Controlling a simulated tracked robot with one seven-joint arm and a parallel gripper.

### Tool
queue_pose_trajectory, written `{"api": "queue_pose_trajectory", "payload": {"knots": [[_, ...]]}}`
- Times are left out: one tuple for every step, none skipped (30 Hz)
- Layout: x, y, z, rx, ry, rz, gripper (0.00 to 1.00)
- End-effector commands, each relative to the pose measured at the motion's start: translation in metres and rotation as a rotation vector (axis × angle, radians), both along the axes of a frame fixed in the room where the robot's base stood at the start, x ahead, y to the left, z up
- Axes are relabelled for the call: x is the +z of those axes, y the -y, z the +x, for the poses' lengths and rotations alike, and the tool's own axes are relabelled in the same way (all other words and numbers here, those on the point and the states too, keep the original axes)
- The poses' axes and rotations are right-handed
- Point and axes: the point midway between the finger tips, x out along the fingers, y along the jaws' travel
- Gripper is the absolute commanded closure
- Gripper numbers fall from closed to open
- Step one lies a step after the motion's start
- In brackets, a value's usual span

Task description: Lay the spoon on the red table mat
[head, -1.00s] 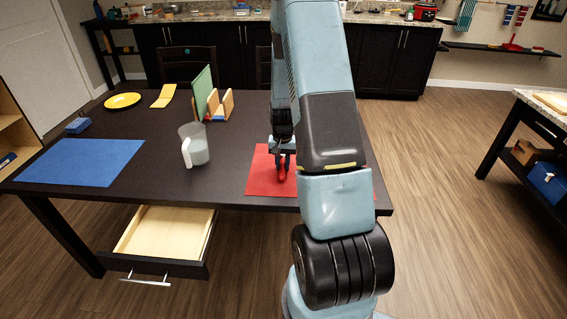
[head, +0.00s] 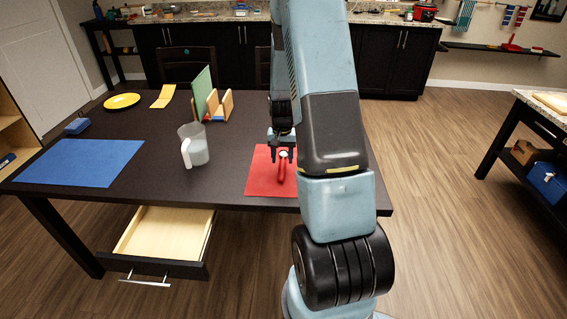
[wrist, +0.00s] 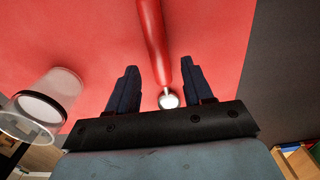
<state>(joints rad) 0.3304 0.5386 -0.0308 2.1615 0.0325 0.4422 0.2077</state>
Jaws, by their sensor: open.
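The spoon has a red handle (wrist: 152,35) and a shiny metal end (wrist: 168,99). It lies on the red table mat (wrist: 85,35), with its metal end between my finger tips in the wrist view. In the head view the red handle (head: 282,172) shows on the red mat (head: 258,183), part of which is hidden behind my arm. My gripper (wrist: 158,85) is open, with a gap on both sides of the spoon. In the head view my gripper (head: 282,158) is just above the mat.
A clear jug (head: 196,152) stands left of the mat. A drawer (head: 165,235) hangs open below the table's front edge.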

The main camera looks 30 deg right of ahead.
Motion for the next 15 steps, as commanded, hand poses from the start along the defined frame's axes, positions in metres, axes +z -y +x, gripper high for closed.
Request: {"api": "queue_pose_trajectory", "payload": {"knots": [[0.011, 0.0, 0.001, 0.0, 0.003, -0.001, 0.49], [0.017, 0.0, 0.001, 0.0, 0.004, -0.001, 0.49], [0.024, 0.0, 0.001, 0.0, 0.003, -0.001, 0.49], [0.029, 0.0, 0.001, 0.0, 0.004, -0.001, 0.49], [0.035, 0.0, 0.001, 0.0, 0.004, -0.001, 0.49], [0.042, 0.0, 0.001, 0.0, 0.003, -0.001, 0.49], [0.047, 0.0, 0.001, 0.0, 0.004, -0.001, 0.49], [0.052, 0.0, 0.001, 0.0, 0.004, -0.001, 0.49], [0.058, 0.0, 0.001, 0.0, 0.003, -0.001, 0.49], [0.063, 0.0, 0.001, 0.0, 0.003, -0.001, 0.49], [0.067, 0.0, 0.001, 0.0, 0.002, -0.002, 0.49], [0.072, 0.0, 0.001, 0.0, 0.002, -0.002, 0.49], [0.075, 0.0, 0.001, 0.0, 0.002, -0.002, 0.49], [0.078, 0.0, 0.001, 0.0, 0.002, -0.001, 0.49], [0.081, 0.0, 0.001, 0.0, 0.001, -0.001, 0.49]]}}
